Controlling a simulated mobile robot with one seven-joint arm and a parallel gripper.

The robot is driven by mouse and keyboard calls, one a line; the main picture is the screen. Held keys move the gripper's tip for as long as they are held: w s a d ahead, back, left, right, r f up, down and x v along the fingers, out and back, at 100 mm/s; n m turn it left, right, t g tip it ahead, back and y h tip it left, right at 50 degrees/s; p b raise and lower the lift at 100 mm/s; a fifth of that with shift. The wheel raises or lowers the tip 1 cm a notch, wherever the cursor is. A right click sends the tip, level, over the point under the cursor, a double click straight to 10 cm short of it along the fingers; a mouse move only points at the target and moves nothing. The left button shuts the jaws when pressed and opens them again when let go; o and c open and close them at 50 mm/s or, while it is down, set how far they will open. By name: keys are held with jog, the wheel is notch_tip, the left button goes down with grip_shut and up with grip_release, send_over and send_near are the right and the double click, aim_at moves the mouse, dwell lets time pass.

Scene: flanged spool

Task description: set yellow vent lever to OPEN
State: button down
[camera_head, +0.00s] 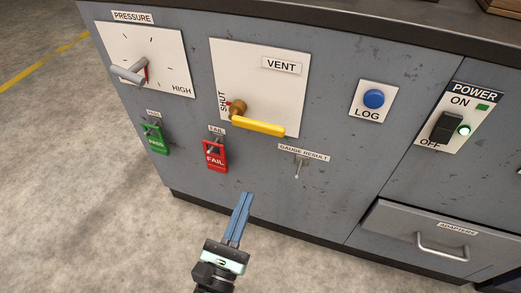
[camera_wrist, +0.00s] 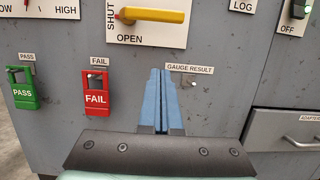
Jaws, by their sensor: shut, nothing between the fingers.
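The yellow vent lever (camera_head: 258,127) is on the white VENT plate (camera_head: 262,90), with a brass pivot (camera_head: 238,107) at its left end. The lever reaches rightward from the pivot. In the wrist view the lever (camera_wrist: 158,16) lies about level, with the SHUT label (camera_wrist: 110,15) upright left of the pivot and the OPEN label (camera_wrist: 130,38) below it. The lever seems to hide OPEN in the head view. My gripper (camera_head: 247,195) has its blue fingers together and empty. It is below the lever, apart from it; in the wrist view the fingertips (camera_wrist: 161,71) show under the plate.
Below the plate hang a green PASS tag (camera_head: 154,139) and a red FAIL tag (camera_head: 215,155), with a small GAUGE RESULT toggle (camera_head: 298,168) to their right. A PRESSURE knob (camera_head: 130,72), blue LOG button (camera_head: 374,99), POWER switch (camera_head: 446,127) and drawer handle (camera_head: 442,248) also stick out.

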dwell(0.3)
jog(key=w+d+r+b, duration=0.1)
jog(key=w+d+r, duration=0.2)
jog(key=w+r, duration=0.3)
jog(key=w, duration=0.3)
jog(key=shift+r, duration=0.3)
jog(key=shift+w, duration=0.1)
jog(key=shift+d+r+n+p, duration=0.1)
jog(key=shift+r+n+p, duration=0.15)
jog(key=shift+n+p, duration=0.2)
